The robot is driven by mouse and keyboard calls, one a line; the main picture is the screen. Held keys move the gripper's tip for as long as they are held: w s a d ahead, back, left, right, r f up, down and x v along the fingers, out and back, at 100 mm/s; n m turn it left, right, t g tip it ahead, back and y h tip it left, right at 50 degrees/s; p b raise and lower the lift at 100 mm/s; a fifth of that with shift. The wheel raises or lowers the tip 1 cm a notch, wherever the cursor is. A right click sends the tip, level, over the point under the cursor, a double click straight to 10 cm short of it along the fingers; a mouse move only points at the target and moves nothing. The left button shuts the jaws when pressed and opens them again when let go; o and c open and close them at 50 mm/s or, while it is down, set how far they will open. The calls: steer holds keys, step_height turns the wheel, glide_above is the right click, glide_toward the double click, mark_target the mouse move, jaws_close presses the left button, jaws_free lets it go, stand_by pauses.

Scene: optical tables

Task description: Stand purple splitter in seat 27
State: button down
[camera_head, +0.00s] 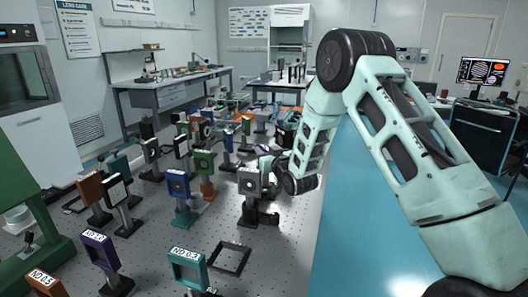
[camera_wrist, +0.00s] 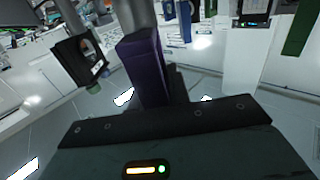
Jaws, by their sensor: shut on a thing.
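My gripper is at the end of the pale green arm in the head view, by the middle of the crowded table; its fingertips are hard to make out there. In the wrist view my gripper (camera_wrist: 165,95) is shut on a dark purple block (camera_wrist: 143,62), which I take to be the purple splitter. It stands out from the jaws, slightly tilted in that picture. In the head view the held piece is mostly hidden by the wrist and a grey mount (camera_head: 250,181). I cannot read a number 27 on any seat.
A purple frame mount (camera_head: 99,248), a teal mount (camera_head: 188,268) and a blue mount (camera_head: 180,186) stand on the perforated table (camera_head: 285,262). An empty black square frame (camera_head: 231,259) lies flat at the front. Many mounts crowd the left and back; the front right is clear.

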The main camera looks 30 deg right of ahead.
steer(key=c, duration=1.3)
jaws_free()
steer(key=shift+s+r, duration=0.1)
steer(key=s+b, duration=0.2)
steer(key=s, duration=1)
steer(key=shift+b, duration=0.3)
steer(key=shift+a, duration=0.1)
